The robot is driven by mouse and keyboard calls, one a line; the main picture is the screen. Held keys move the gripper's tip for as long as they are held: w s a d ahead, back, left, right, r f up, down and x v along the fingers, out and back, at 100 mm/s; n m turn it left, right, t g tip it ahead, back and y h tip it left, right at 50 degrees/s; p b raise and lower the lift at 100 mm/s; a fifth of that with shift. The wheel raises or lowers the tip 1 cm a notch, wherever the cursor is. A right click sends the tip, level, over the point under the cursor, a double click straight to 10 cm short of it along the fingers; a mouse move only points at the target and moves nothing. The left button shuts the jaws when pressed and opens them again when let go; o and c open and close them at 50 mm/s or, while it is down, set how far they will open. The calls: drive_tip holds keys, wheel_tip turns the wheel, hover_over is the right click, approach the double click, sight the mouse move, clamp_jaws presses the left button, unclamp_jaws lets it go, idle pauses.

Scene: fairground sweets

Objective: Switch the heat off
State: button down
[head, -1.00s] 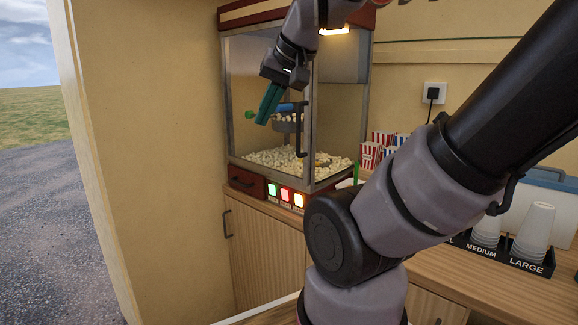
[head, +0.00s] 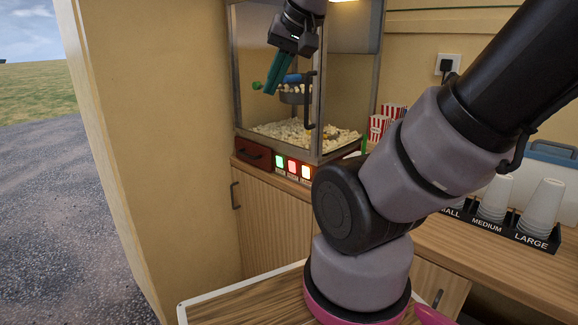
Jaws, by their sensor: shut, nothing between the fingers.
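The popcorn machine (head: 318,140) stands on the wooden counter at the back, a glass case with popcorn (head: 290,133) on its floor and a kettle (head: 293,95) hanging inside. On its red base are three lit switches: a green one (head: 280,161), a red one (head: 292,166) and a white-yellow one (head: 305,172). Their labels are too small to read, so I cannot tell which is the heat. My gripper (head: 270,90) has teal fingers, is shut and empty, and points down in front of the glass, above the switches and apart from them.
A small red drawer (head: 252,152) is left of the switches. Striped popcorn boxes (head: 379,127) and a cup holder (head: 537,242) with white cups stand to the right. A wall socket with a plug (head: 446,66) is behind. A cream wall (head: 165,130) bounds the left side.

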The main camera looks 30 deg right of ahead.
sight(292, 167)
drive_tip(key=w+d+f+n+g+h, duration=0.2)
drive_tip(key=w+d+f+n+h, duration=0.1)
drive_tip(key=w+f, duration=0.8)
drive_tip(key=w+d+f+n+g+h, duration=0.3)
drive_tip(key=w+d+f+n, duration=0.2)
drive_tip(key=w+f, duration=0.6)
drive_tip(key=w, duration=0.2)
drive_tip(key=shift+w+d+h, duration=0.3)
drive_tip(key=shift+w+d, duration=0.05)
drive_tip(key=shift+w, duration=0.05)
drive_tip(key=shift+f, duration=0.1)
drive_tip(key=shift+w+d+f, duration=0.45)
drive_tip(key=shift+d+f, duration=0.85)
drive_tip(key=shift+f, duration=0.15)
drive_tip(key=shift+w+d+f, duration=0.45)
drive_tip(key=shift+d+f, duration=0.8)
drive_tip(key=shift+f, duration=0.15)
drive_tip(key=shift+w+d+f, duration=0.45)
drive_tip(key=shift+d+f, duration=0.85)
drive_tip(key=shift+f, duration=0.15)
